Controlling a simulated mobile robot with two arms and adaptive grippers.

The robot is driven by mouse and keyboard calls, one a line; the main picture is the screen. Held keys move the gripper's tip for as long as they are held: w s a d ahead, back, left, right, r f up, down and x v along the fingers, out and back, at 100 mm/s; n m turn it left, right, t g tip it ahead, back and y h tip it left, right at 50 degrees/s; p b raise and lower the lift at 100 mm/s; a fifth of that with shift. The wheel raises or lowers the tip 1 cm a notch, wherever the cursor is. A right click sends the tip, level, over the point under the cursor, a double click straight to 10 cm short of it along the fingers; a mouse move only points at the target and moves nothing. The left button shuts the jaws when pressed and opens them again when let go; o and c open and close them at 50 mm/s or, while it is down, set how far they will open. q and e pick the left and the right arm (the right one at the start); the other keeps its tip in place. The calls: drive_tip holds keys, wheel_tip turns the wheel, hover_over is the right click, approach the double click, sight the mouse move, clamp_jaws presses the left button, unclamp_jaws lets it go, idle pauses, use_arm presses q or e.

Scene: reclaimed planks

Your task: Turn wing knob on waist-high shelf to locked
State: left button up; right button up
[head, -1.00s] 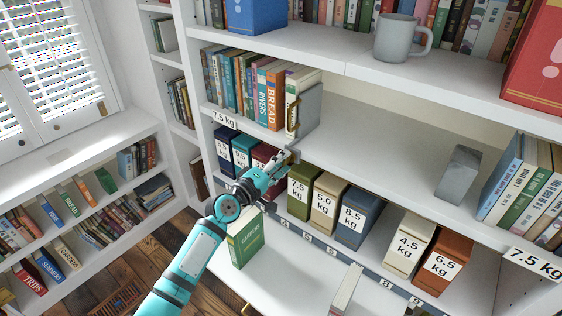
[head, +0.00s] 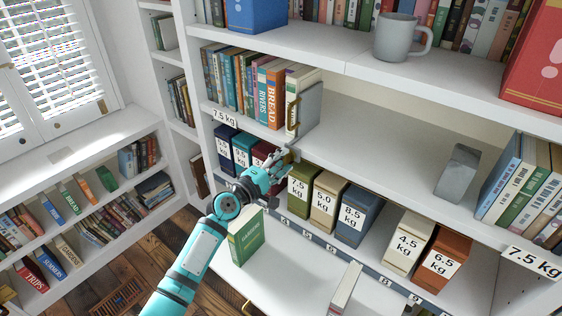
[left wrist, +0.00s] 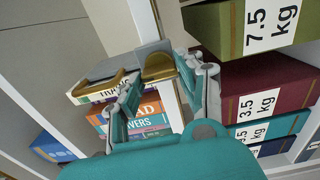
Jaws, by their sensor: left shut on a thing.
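The wing knob (left wrist: 160,68) is a brass piece at the shelf's front edge, in the left wrist view. My left gripper (left wrist: 168,76) is shut on it, with a finger on each side. In the head view my left gripper (head: 284,157) reaches the front edge of the waist-high shelf (head: 390,150), and its fingers hide the knob. A grey bookend (head: 308,112) with a brass handle-like part (head: 292,115) stands just above, beside the books. The knob's exact angle and any locked mark cannot be made out. My right gripper is not in view.
Labelled weight boxes stand on the shelf below, including an olive 7.5 kg box (head: 301,190) and a dark red box (head: 262,154) close to my gripper. Books (head: 265,90) fill the shelf's left end. The shelf is clear between the bookend and a grey block (head: 457,172).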

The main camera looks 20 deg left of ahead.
use_arm(q)
drive_tip(key=o, duration=1.1)
drive_tip(key=shift+o, duration=0.2)
drive_tip(key=v, duration=1.2)
